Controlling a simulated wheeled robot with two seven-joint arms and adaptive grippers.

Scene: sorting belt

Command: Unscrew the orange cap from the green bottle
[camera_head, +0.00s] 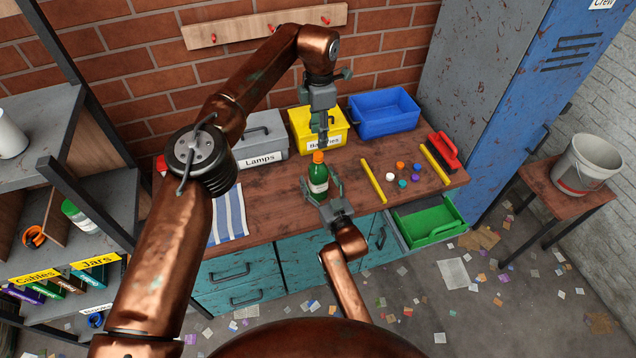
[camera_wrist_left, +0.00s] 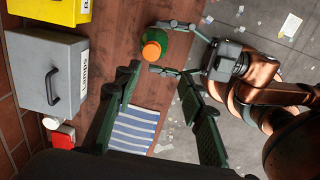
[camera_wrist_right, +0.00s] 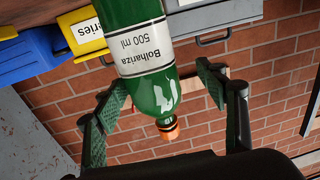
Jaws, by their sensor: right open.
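The green bottle (camera_head: 318,183) stands upright on the wooden workbench, its white label facing my right arm. Its orange cap (camera_head: 318,157) sits on the neck. The bottle (camera_wrist_right: 150,75) and cap (camera_wrist_right: 168,130) look inverted in the right wrist view. My right gripper (camera_head: 322,190) is open, with its fingers on either side of the bottle; I cannot tell whether they touch it. My left gripper (camera_head: 321,140) hangs above the cap, pointing down. In the left wrist view it (camera_wrist_left: 158,92) is open and empty, with the cap (camera_wrist_left: 151,50) beyond its fingers.
Behind stand a grey Lamps box (camera_head: 258,140), a yellow box (camera_head: 305,130) and a blue bin (camera_head: 385,113). Yellow strips (camera_head: 373,181) flank several small coloured caps (camera_head: 403,182) to the right, near a red brush (camera_head: 442,150). A striped cloth (camera_head: 229,214) lies left. A green open drawer tray (camera_head: 428,222) sits below.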

